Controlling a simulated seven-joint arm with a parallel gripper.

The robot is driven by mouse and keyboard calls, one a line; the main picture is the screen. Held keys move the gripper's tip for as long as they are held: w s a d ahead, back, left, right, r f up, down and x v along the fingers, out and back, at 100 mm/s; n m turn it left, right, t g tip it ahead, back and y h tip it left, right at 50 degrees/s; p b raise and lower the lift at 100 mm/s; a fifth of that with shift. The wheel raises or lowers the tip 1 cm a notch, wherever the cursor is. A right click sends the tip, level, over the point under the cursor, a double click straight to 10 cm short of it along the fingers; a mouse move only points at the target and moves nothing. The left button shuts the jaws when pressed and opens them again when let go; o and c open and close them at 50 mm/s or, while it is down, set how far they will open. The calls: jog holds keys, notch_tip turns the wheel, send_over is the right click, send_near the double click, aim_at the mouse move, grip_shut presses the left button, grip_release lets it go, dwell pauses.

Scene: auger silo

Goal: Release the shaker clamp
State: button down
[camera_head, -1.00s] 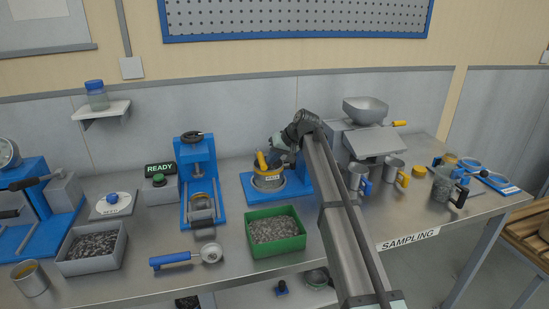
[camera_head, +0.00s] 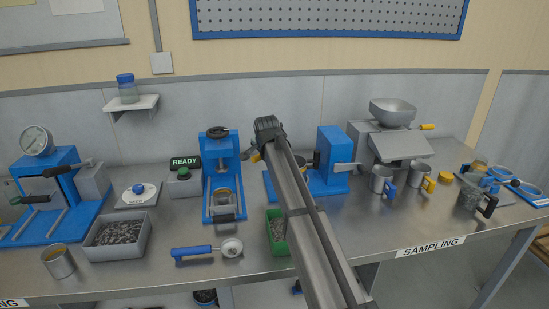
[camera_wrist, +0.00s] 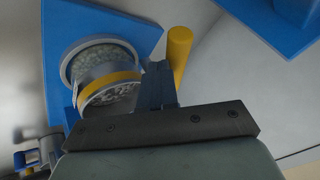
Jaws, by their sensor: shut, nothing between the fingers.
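The shaker stands on the bench with a blue base (camera_head: 330,184) and a blue upright block (camera_head: 334,150); my arm hides much of its cup in the head view. In the wrist view, the metal cup (camera_wrist: 106,88) with a yellow band sits on the blue plate (camera_wrist: 128,33). The yellow clamp handle (camera_wrist: 180,52) stands out beside the cup. Its yellow tip (camera_head: 256,157) shows left of my arm in the head view. My gripper (camera_wrist: 157,82) is shut and empty, its fingers between cup and handle, close against the handle; contact is unclear.
A green tray (camera_head: 276,232) is partly under my arm. Metal mugs (camera_head: 382,179) and a hopper machine (camera_head: 385,140) stand right.

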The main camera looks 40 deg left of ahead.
jog(key=a+m+t+h, duration=0.1)
jog(key=a+m, duration=0.1)
jog(key=shift+a, duration=0.4)
jog(key=shift+w+a, duration=0.2)
jog(key=shift+a, duration=0.5)
jog(key=shift+w+a, duration=0.15)
jog(key=shift+a, duration=0.55)
jog(key=shift+a+r, duration=0.1)
jog(key=shift+a, duration=0.05)
jog(key=v, duration=1)
jog(key=shift+s+a, duration=0.3)
jog(key=shift+a, duration=0.1)
